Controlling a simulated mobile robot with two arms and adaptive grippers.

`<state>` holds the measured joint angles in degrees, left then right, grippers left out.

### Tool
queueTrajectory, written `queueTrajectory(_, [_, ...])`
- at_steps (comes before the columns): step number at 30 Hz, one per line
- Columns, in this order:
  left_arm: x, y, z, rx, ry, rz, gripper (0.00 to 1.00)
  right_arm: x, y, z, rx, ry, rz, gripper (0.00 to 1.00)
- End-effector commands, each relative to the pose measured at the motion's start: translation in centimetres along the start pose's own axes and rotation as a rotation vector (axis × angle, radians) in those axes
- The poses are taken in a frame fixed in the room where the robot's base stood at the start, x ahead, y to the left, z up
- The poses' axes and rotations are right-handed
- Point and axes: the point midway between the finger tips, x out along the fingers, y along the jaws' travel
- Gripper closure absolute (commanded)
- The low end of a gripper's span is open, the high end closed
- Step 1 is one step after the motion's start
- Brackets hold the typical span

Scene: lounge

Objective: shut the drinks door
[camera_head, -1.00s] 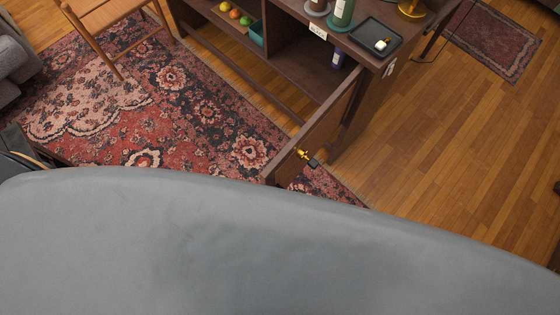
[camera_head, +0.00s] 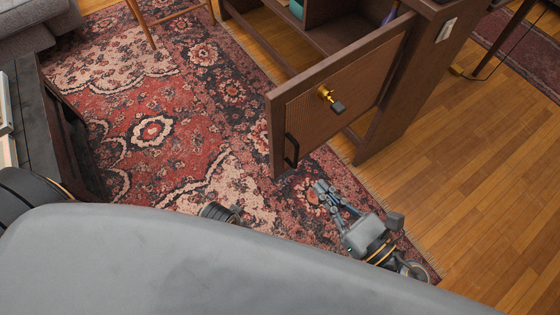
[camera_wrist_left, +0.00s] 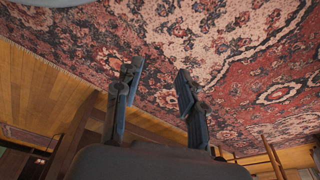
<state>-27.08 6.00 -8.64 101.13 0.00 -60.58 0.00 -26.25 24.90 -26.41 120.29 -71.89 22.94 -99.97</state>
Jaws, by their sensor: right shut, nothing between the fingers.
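The drinks door (camera_head: 345,85) is a dark wooden door with a woven-looking panel, standing open from the cabinet (camera_head: 400,100). Its outer face shows a black bar handle (camera_head: 291,150) near the free edge and a gold and black fitting (camera_head: 330,98). My right gripper (camera_head: 322,188) is shut and empty, in front of the door's face, below and right of the handle in the picture and seemingly apart from it. My left gripper (camera_wrist_left: 155,82) shows in the left wrist view with its fingers apart and nothing between them.
A patterned red rug (camera_head: 150,130) covers the floor left of and under the door. Bare wooden floor (camera_head: 480,150) lies to the right. A grey sofa (camera_head: 35,30) and a wooden chair leg (camera_head: 140,25) stand at the upper left. Dark furniture (camera_head: 60,120) is at the left edge.

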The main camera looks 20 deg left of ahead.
Motion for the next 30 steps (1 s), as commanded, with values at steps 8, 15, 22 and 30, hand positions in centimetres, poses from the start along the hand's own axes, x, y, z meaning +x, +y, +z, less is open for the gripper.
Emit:
queueTrajectory(8, [1.6,0.1,1.3,0.002,-0.016,0.001,0.60,2.4,0.1,0.7,-0.021,-0.007,0.006,1.00])
queueTrajectory(15, [4.5,0.3,3.9,0.007,-0.036,0.004,0.60,6.7,0.1,0.7,-0.017,-0.007,0.004,1.00])
queueTrajectory(22, [6.5,0.4,6.5,0.011,-0.053,0.007,0.60,11.1,0.1,0.6,-0.017,-0.006,0.004,1.00])
queueTrajectory(30, [7.4,0.5,7.8,0.012,-0.059,0.007,0.60,13.8,0.2,0.3,-0.016,-0.003,0.004,1.00])
